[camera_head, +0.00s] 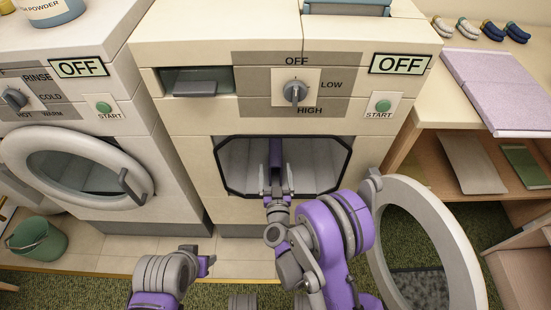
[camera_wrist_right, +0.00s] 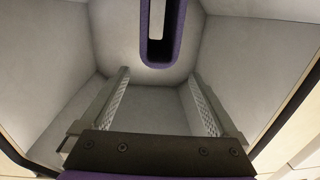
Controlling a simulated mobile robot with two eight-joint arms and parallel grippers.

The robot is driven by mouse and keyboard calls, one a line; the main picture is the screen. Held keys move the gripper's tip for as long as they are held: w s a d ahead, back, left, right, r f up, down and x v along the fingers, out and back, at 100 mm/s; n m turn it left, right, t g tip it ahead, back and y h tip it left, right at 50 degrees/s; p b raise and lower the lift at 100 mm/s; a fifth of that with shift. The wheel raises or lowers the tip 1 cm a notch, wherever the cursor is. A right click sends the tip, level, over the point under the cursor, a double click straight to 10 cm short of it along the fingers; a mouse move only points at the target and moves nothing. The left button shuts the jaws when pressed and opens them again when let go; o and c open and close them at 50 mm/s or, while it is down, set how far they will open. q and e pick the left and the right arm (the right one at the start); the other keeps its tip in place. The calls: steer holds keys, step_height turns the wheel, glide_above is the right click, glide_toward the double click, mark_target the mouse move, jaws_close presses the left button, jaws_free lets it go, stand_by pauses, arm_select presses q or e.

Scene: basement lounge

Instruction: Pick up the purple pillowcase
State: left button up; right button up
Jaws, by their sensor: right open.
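A dark purple piece of cloth (camera_head: 276,152), which looks like the pillowcase, is inside the open drum of the middle machine (camera_head: 190,145). In the right wrist view the purple cloth (camera_wrist_right: 161,62) shows as a narrow loop with a pale slot, ahead of the fingers. My right gripper (camera_head: 276,178) is at the drum opening, its fingers apart and pointing inward. In the right wrist view the gripper (camera_wrist_right: 158,80) is open, with nothing between its fingers. The cloth lies beyond the fingertips, roughly centred between them.
The round door (camera_head: 462,255) of the middle machine stands open at right, beside my right arm. A second machine (camera_head: 75,110) is at left, with a green bucket (camera_head: 37,240) below. At right, a shelf table holds a lavender folded cloth (camera_head: 500,85). The drum walls are close around the gripper.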

mark_target(276, 150)
steer(key=shift+m+h, duration=0.3)
steer(key=shift+h, duration=0.2)
steer(key=w+f+p, duration=0.1)
steer(key=w, duration=0.1)
steer(key=w+f+p, duration=0.1)
steer(key=shift+w+d+f, duration=0.1)
steer(key=shift+w+d, duration=0.05)
steer(key=shift+w, duration=0.25)
steer(key=shift+w+f, duration=0.1)
steer(key=shift+w, duration=3.1)
steer(key=shift+c, duration=0.3)
jaws_close()
